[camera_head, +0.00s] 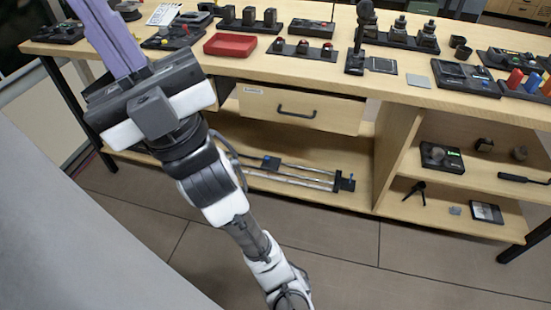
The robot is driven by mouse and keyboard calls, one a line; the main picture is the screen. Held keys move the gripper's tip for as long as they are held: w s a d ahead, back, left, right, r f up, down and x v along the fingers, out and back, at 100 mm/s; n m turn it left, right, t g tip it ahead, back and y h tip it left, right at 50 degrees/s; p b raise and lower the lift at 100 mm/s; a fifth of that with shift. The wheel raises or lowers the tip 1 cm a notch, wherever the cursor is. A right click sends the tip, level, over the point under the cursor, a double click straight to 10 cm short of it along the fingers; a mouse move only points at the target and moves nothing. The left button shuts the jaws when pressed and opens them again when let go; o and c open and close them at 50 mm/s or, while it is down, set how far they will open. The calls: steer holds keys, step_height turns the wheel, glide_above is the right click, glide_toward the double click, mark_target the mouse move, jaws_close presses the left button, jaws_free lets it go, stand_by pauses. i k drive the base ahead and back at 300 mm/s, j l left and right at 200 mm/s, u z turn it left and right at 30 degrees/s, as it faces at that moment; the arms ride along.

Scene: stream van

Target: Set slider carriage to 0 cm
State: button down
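The camera slider (300,177) lies on the lower shelf under the drawer, with two silvery rails running left to right. My arm hides the slider's left end, and no scale is readable. My gripper (112,38) is at the upper left, above and well apart from the slider. Its purple fingers point up and left, with tips cut off by the frame edge.
The tabletop (350,75) above holds a red tray (230,44) and several dark devices. A drawer (298,108) hangs over the slider's shelf. An upright panel (397,150) stands to its right, beside shelves of small items. The floor in front is clear.

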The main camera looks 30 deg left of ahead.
mark_target(270, 163)
steer(key=i+j+u, duration=0.25)
steer(key=u, duration=0.2)
steer(key=i+u, duration=0.2)
steer(key=i, duration=1.05)
